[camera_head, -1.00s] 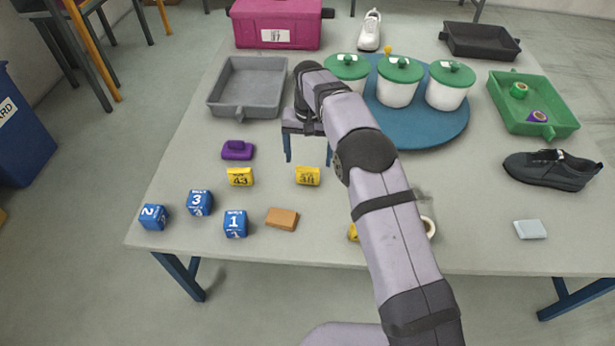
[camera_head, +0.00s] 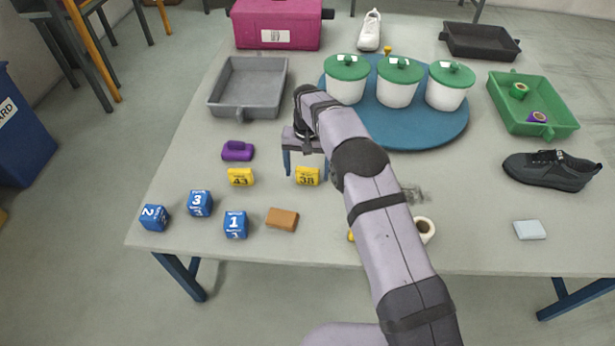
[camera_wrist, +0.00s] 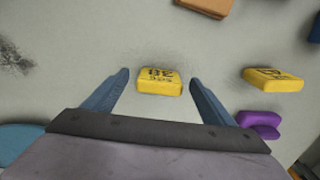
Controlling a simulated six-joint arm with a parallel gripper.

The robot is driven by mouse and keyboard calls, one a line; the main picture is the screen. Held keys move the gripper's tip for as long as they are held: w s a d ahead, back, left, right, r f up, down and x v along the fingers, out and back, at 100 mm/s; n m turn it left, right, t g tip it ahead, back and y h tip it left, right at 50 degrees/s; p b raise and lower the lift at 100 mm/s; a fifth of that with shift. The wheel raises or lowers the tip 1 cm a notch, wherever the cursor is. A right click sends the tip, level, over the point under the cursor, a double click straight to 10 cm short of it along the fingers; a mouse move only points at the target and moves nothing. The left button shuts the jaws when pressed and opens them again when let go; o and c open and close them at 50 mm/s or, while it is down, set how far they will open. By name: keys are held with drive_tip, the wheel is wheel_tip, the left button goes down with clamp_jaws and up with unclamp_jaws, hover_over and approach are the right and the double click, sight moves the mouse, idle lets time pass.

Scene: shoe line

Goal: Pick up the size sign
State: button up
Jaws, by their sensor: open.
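A yellow size sign marked 38 (camera_head: 307,176) lies on the grey table, just in front of my gripper (camera_head: 305,172) in the head view. In the wrist view this sign (camera_wrist: 160,81) sits between the two blue fingers of my gripper (camera_wrist: 162,82), near the level of their tips, with room on both sides. My gripper is open and empty. Another yellow size sign, marked 43 (camera_head: 240,177), lies to the left; it also shows in the wrist view (camera_wrist: 272,79) at the right.
Blue numbered blocks (camera_head: 235,224), an orange-brown block (camera_head: 282,219) and a purple item (camera_head: 237,151) lie nearby. A grey tray (camera_head: 216,96) and a blue round mat (camera_head: 400,136) with lidded pots stand farther back. A tape roll (camera_head: 425,231) lies right of my arm.

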drive_tip(key=shift+f, duration=0.75)
drive_tip(key=c, duration=1.2)
drive_tip(key=shift+r, duration=0.1)
